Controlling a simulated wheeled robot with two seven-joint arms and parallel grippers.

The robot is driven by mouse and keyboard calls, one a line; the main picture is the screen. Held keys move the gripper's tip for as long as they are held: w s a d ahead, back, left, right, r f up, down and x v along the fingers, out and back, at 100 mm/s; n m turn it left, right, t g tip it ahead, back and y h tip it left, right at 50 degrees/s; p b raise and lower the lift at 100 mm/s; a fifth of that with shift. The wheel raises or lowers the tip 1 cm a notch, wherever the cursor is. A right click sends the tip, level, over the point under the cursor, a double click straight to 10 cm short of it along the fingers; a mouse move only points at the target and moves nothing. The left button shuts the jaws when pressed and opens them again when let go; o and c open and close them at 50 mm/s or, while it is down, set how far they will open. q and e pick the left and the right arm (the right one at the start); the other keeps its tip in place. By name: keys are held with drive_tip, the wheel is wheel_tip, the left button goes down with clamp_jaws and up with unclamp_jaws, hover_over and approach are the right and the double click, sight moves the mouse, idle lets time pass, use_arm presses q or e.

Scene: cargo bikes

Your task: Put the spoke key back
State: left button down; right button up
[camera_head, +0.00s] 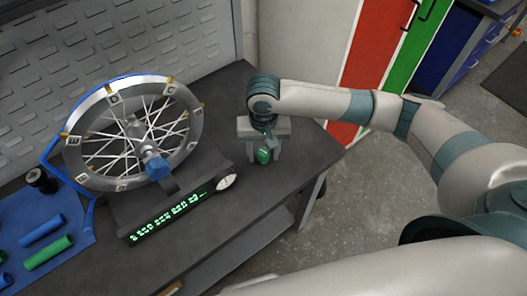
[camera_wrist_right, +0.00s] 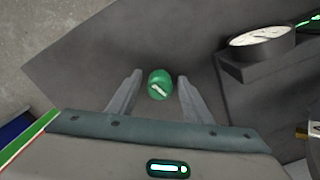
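A small round green piece (camera_head: 263,156) with a pale bar across its top, possibly the spoke key, is at the right end of the dark workbench. It also shows in the right wrist view (camera_wrist_right: 160,84), between the fingers of my right gripper (camera_wrist_right: 157,98). A gap shows on each side of it, so the fingers look open and apart from it. In the head view my right gripper (camera_head: 263,150) points down over it. I cannot tell whether the piece rests on the bench. My left gripper is out of view.
A spoked wheel (camera_head: 135,133) stands in a truing stand with a lit green display (camera_head: 168,218) and a round dial (camera_head: 226,183). A blue mat (camera_head: 55,205) at left holds a blue cylinder (camera_head: 41,229) and a green cylinder (camera_head: 48,252). Red and green cabinet doors stand behind.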

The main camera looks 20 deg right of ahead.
sight(263, 152)
drive_tip(key=shift+r, duration=0.1)
drive_tip(key=shift+r, duration=0.65)
wheel_tip(263, 152, up, 11)
drive_tip(key=b, duration=0.2)
drive_tip(key=shift+b, duration=0.3)
drive_tip(key=shift+f, duration=0.15)
